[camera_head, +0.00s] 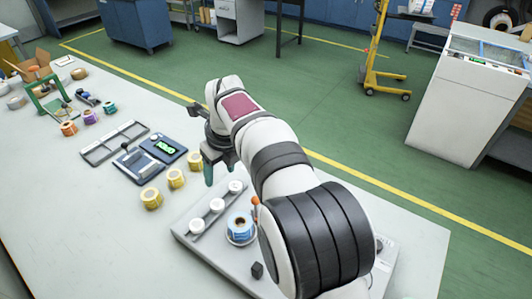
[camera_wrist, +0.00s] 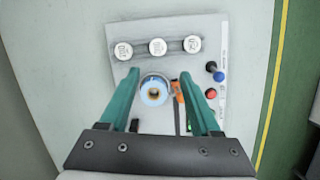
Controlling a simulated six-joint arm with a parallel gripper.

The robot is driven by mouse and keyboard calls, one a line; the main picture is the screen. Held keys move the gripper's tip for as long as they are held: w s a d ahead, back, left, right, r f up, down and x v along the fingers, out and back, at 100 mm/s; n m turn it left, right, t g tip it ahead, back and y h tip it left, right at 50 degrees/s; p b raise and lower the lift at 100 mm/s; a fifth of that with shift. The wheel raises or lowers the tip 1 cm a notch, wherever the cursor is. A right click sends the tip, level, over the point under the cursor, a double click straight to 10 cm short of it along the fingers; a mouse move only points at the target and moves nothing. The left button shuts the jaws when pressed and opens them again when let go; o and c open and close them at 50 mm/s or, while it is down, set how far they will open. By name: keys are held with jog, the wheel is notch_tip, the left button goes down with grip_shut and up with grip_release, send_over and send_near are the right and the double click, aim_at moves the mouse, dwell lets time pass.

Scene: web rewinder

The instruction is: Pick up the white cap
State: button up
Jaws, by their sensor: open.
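Three white round caps with dark markings sit in a row on a grey bar: left cap (camera_wrist: 123,51), middle cap (camera_wrist: 158,46) and right cap (camera_wrist: 192,44). In the head view they are a near cap (camera_head: 197,225), a middle cap (camera_head: 217,206) and a far cap (camera_head: 235,187). I cannot tell which one the task means. My gripper (camera_wrist: 158,74) is open and empty, with its teal fingers spread; the caps show beyond its fingertips. In the head view my gripper (camera_head: 218,172) hangs above the bench near the far cap.
The rewinder plate (camera_wrist: 235,60) carries the caps, a blue-and-white roll (camera_wrist: 154,91), an orange part (camera_wrist: 177,91), a blue knob (camera_wrist: 219,76) and a red knob (camera_wrist: 211,93). Yellow rolls (camera_head: 151,198), a scale (camera_head: 164,148) and a grey tray (camera_head: 100,153) lie left of my gripper.

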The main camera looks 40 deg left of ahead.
aim_at(217, 204)
jog(key=x, duration=1.5)
jog(key=shift+s+f, duration=0.25)
jog(key=shift+f, duration=0.05)
grip_shut()
